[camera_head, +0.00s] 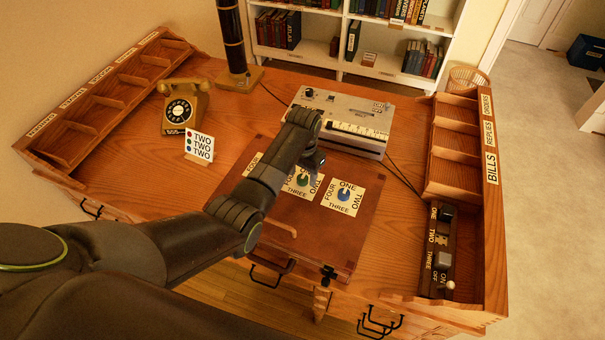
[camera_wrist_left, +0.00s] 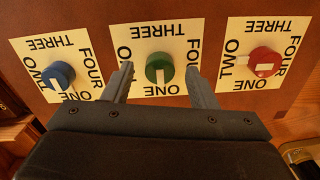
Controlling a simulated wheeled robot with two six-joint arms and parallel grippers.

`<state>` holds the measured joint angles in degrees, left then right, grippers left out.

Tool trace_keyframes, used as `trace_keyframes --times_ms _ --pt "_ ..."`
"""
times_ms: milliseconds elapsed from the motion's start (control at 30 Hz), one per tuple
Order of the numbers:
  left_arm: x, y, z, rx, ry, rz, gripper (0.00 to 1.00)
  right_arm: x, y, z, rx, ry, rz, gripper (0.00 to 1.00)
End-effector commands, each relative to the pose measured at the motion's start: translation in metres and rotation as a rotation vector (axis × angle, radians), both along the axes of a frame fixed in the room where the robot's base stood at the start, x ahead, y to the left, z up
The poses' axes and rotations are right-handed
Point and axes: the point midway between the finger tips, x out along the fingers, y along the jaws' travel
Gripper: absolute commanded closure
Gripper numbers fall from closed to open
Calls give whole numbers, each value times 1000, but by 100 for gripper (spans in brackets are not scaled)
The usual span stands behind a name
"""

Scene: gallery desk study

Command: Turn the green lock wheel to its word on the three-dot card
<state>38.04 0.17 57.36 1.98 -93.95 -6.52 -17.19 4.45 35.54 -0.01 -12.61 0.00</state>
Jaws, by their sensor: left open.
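The green lock wheel (camera_wrist_left: 159,68) is in the middle of the wrist view, on a white plate (camera_wrist_left: 178,45) with words around it. Its pale mark appears to lie toward ONE; the word on its left is hidden by a finger. In the head view the green wheel (camera_head: 303,180) is partly behind my arm. My left gripper (camera_wrist_left: 160,76) is open, one finger on each side of the green wheel; contact is unclear. It also shows in the head view (camera_head: 314,161). The three-dot card (camera_head: 199,146) reads TWO on each line; its top dot is red. The right gripper is out of view.
The blue wheel (camera_wrist_left: 62,74) and red wheel (camera_wrist_left: 264,61) flank the green one on the wooden box (camera_head: 318,237). A telephone (camera_head: 185,107) stands behind the card. A grey device (camera_head: 344,118) sits behind the box. A switch panel (camera_head: 440,250) lies at right.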

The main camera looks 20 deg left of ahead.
Motion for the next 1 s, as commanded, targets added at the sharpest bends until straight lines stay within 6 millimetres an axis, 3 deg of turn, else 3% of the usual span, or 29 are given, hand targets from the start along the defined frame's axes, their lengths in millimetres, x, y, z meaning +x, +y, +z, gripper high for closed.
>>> trace_keyframes --times_ms 433,800,1000 --pt "0 0 -10 0 0 -1 48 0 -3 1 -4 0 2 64" --pt "0 0 -10 -1 0 0 92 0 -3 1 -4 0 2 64" --pt "0 0 -9 0 0 -16 92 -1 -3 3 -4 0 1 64"
